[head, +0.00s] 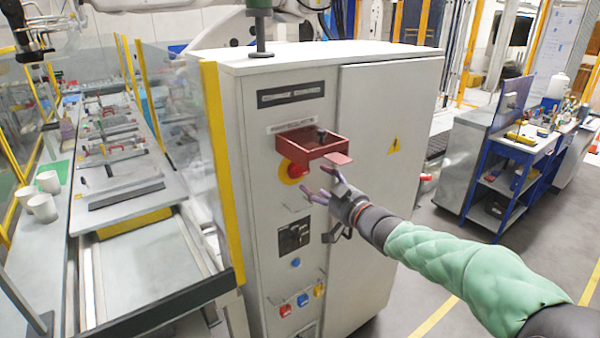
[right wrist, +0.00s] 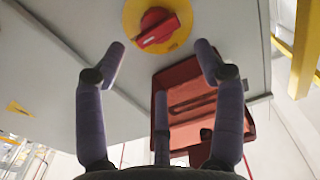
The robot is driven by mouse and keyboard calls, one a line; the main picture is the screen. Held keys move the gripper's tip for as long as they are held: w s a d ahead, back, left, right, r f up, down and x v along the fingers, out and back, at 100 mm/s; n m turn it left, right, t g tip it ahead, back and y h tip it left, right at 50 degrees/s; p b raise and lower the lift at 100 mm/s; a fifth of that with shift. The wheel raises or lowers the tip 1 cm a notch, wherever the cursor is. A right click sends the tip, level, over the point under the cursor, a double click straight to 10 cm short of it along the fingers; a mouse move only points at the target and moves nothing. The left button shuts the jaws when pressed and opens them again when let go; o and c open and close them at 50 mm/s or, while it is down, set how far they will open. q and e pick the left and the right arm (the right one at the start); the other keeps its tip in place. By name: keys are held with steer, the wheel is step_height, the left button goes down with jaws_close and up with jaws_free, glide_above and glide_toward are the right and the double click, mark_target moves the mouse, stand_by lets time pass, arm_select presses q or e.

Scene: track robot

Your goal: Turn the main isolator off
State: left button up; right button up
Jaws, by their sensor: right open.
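The main isolator is a red rotary knob on a round yellow plate (head: 293,172) on the front of the grey cabinet (head: 355,100), below a red open box (head: 322,140). In the right wrist view the red knob (right wrist: 157,27) lies just beyond my fingertips, its handle slanted. My right gripper (head: 322,193) is open and empty, right of and slightly below the isolator. In the right wrist view its fingers (right wrist: 160,60) are spread apart, with the knob between their directions and not touched. The red box (right wrist: 185,85) also shows there. My left gripper is not in view.
Below the isolator are a black panel (head: 294,238), a blue button (head: 296,262) and coloured plugs with wire guards. A glass guard with a yellow post (head: 220,165) stands left. A blue workbench (head: 520,150) stands right, with open floor before it.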

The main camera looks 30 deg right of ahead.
mark_target(301, 172)
steer(key=w, duration=0.3)
steer(key=w+b, duration=0.1)
steer(key=w, duration=0.4)
steer(key=shift+w+a+f, duration=0.1)
steer(key=shift+w+a, duration=0.2)
steer(key=c, duration=1)
